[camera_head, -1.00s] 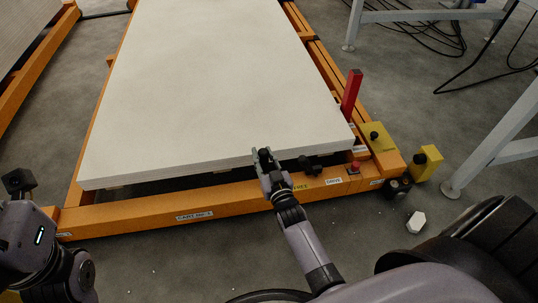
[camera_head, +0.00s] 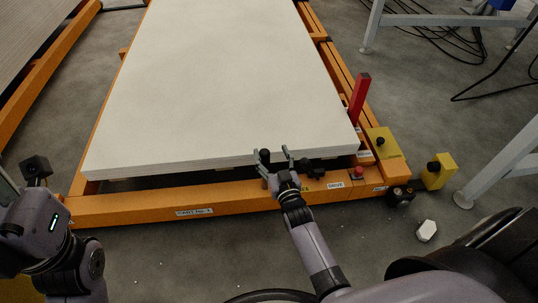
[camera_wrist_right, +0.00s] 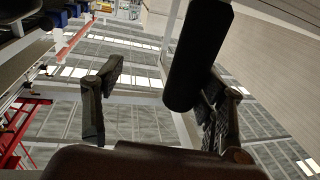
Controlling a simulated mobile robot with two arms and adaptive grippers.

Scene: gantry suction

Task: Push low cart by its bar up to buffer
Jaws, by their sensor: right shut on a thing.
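The low cart (camera_head: 118,211) is an orange frame labelled as a cart, with a white flat stack of panels (camera_head: 225,75) on top. My right gripper (camera_head: 276,156) is at the near edge of the stack, just above the cart's front beam. In the right wrist view its fingers (camera_wrist_right: 155,105) stand apart, and a black cylindrical grip (camera_wrist_right: 200,55) overlaps the right finger. The gripper is shut on that grip, though the contact is partly hidden.
A red post (camera_head: 359,98), a yellow box (camera_head: 384,143) and a red button (camera_head: 358,171) sit at the cart's right corner. Another yellow block (camera_head: 438,171) and a white block (camera_head: 427,231) are on the floor. A grey table leg (camera_head: 500,155) stands right; cables lie behind.

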